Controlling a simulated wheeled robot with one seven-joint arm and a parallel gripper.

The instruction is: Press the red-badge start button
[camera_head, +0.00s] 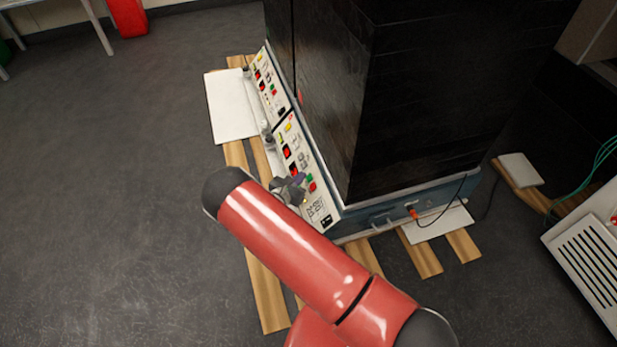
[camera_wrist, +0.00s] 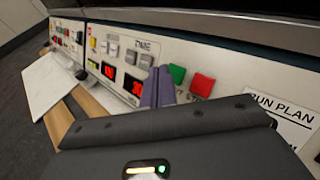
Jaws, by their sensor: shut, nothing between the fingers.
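The near control panel (camera_head: 305,170) shows in the head view on the side of the dark cabinet. In the wrist view this panel (camera_wrist: 125,62) has a small red mark (camera_wrist: 93,42) near its upper left corner, red number displays and grey keys. A green button (camera_wrist: 177,75) and a red button (camera_wrist: 202,86) sit side by side on its right part; lettering below them is partly hidden. My gripper (camera_wrist: 158,80) is shut and empty, its fingertips just left of the green button. I cannot tell whether they touch the panel. In the head view my gripper (camera_head: 290,187) is over the panel's middle.
A second similar panel (camera_head: 267,83) lies farther along the same side. White boards (camera_head: 231,105) and wooden slats (camera_head: 264,285) lie on the floor around the cabinet (camera_head: 430,100). An orange plug with a black cable (camera_head: 413,213) is on the front.

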